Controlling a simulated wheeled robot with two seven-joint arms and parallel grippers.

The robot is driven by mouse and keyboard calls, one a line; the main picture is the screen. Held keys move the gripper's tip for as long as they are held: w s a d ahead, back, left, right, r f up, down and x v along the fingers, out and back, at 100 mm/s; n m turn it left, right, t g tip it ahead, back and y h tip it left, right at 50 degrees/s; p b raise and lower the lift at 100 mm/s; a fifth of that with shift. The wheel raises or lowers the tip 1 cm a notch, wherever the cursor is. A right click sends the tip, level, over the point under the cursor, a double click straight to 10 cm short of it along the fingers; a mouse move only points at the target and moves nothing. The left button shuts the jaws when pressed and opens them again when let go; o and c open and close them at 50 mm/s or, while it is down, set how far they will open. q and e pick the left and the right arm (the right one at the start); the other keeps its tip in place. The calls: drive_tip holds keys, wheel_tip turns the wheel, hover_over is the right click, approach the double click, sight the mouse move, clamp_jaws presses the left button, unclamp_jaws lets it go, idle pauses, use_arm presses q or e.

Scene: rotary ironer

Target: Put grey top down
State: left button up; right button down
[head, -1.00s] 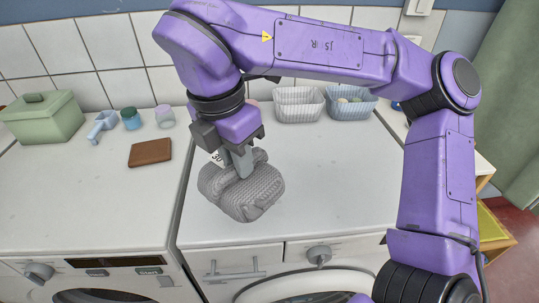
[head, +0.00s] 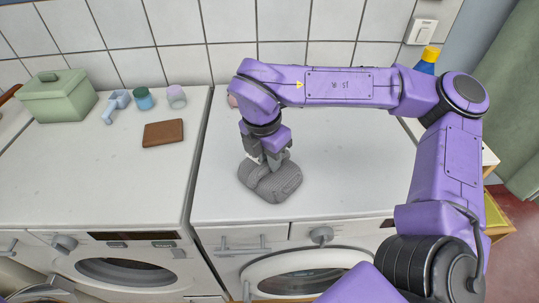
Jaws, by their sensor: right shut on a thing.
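The grey top (head: 272,183) is a folded, textured grey bundle. It rests on, or just above, the white top of the right-hand machine (head: 345,190), near its front left part; I cannot tell whether it fully touches. My right gripper (head: 268,158) points down from the purple arm and is shut on the upper part of the bundle. Its fingertips are largely hidden by the cloth and the gripper body. My left gripper is not in view.
On the left-hand machine's top stand a green lidded box (head: 60,97), a blue scoop (head: 116,104), a teal jar (head: 143,98), a pale cup (head: 177,96) and a brown wallet-like block (head: 164,133). A yellow-capped blue bottle (head: 427,60) stands at the back right. White surface around the bundle is clear.

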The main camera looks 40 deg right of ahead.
sight(264, 166)
drive_tip(key=c, duration=1)
unclamp_jaws()
drive_tip(key=shift+f, duration=0.1)
drive_tip(key=shift+r, duration=0.2)
drive_tip(key=r, duration=0.4)
drive_tip(key=a+r+b, duration=0.1)
drive_tip(key=r, duration=0.7)
drive_tip(key=shift+s+a, duration=0.2)
drive_tip(key=shift+a, duration=0.15)
